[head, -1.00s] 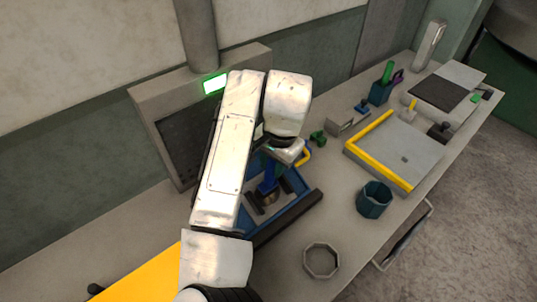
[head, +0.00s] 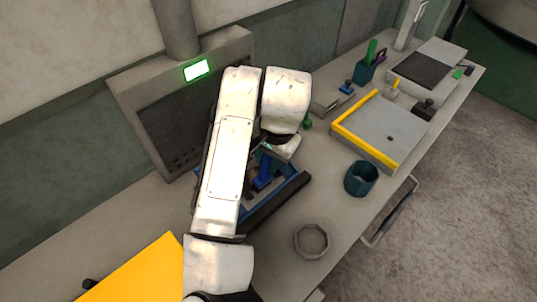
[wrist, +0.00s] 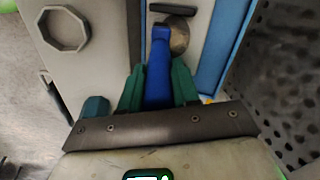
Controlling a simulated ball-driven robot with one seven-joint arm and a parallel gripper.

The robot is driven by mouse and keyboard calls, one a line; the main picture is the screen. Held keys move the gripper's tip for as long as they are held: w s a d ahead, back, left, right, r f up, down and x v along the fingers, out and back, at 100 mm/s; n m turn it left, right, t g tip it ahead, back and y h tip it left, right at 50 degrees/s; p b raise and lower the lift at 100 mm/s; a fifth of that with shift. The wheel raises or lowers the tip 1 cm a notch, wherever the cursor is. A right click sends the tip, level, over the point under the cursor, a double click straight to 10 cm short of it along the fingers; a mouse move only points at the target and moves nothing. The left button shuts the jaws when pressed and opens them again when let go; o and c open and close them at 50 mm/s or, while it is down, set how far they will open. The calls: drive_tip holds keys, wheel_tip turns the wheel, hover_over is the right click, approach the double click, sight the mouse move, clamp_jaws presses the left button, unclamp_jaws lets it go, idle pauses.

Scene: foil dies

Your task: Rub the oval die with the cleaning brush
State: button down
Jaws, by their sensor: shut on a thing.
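My gripper (wrist: 158,88) has green fingers shut on the blue handle of the cleaning brush (wrist: 159,70). The brush also shows in the head view (head: 264,173), partly behind my arm. Its front end is over or against a brownish rounded piece, which looks like the oval die (wrist: 180,38). I cannot tell whether they touch. The die lies in the blue-edged tray (wrist: 228,45), beside a dark bar (wrist: 172,10). In the head view, my arm hides most of the tray and the die.
A grey octagonal ring (head: 312,241) and a teal cup (head: 361,179) stand to the right of the tray. A yellow-edged board (head: 385,130) lies beyond. A grey panelled unit with a green-lit display (head: 197,70) stands behind. The bench around the ring is clear.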

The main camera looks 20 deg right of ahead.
drive_tip(key=shift+s+d+f, duration=0.15)
drive_tip(key=shift+s+f, duration=0.05)
drive_tip(key=shift+f, duration=0.2)
drive_tip(key=shift+s+d+f, duration=0.1)
drive_tip(key=shift+s+f, duration=0.05)
drive_tip(key=shift+f, duration=0.25)
wheel_tip(320, 180, up, 6)
drive_tip(key=s+p, duration=0.2)
drive_tip(key=shift+s+d, duration=0.3)
drive_tip(key=shift+d, duration=0.05)
drive_tip(key=shift+s+d+r, duration=0.1)
drive_tip(key=shift+s+r, duration=0.25)
drive_tip(key=shift+r, duration=0.25)
drive_tip(key=shift+s+d+r, duration=0.1)
drive_tip(key=shift+s+r, duration=0.25)
drive_tip(key=shift+r, duration=0.25)
